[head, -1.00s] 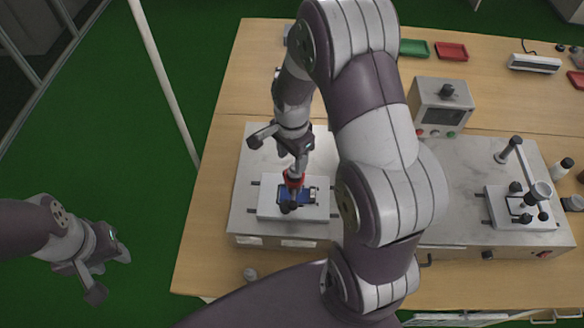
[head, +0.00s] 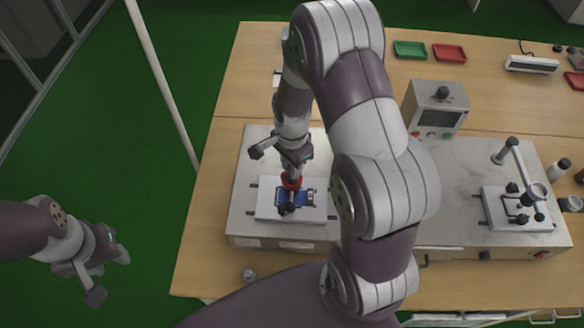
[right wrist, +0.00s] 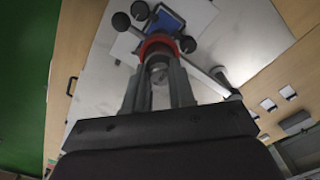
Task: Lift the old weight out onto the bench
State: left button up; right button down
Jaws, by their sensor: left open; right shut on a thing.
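My right gripper (head: 291,172) is over the left test station and points down at its fixture. In the right wrist view its fingers (right wrist: 158,88) are shut on a small grey metal cylinder, which I take to be the old weight (right wrist: 158,74). A red ring (head: 291,182) sits just beyond the fingertips, above the blue piece (head: 294,198) on the white fixture plate (head: 263,212). I cannot tell whether the weight is still seated or lifted clear. My left gripper (head: 108,274) is open and empty, off the bench to the left.
A grey control box (head: 437,108) stands behind a second fixture (head: 517,208). Green (head: 410,49) and red (head: 449,53) trays lie at the back.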

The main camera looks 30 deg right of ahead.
jog(key=r, duration=0.1)
jog(key=r+b, duration=0.1)
jog(key=r, duration=0.1)
jog(key=shift+s+d+r+b, duration=0.25)
jog(key=shift+d+r+b, duration=0.05)
jog(key=shift+r, duration=0.1)
jog(key=s+d+r+b, duration=0.2)
jog(key=s+d+r, duration=0.4)
jog(key=s+d, duration=0.1)
jog(key=shift+s+d+r, duration=0.25)
jog(key=shift+s+r, duration=0.1)
jog(key=shift+s, duration=0.1)
notch_tip(320, 180, down, 8)
jog(key=b, duration=0.6)
jog(key=shift+f, duration=0.1)
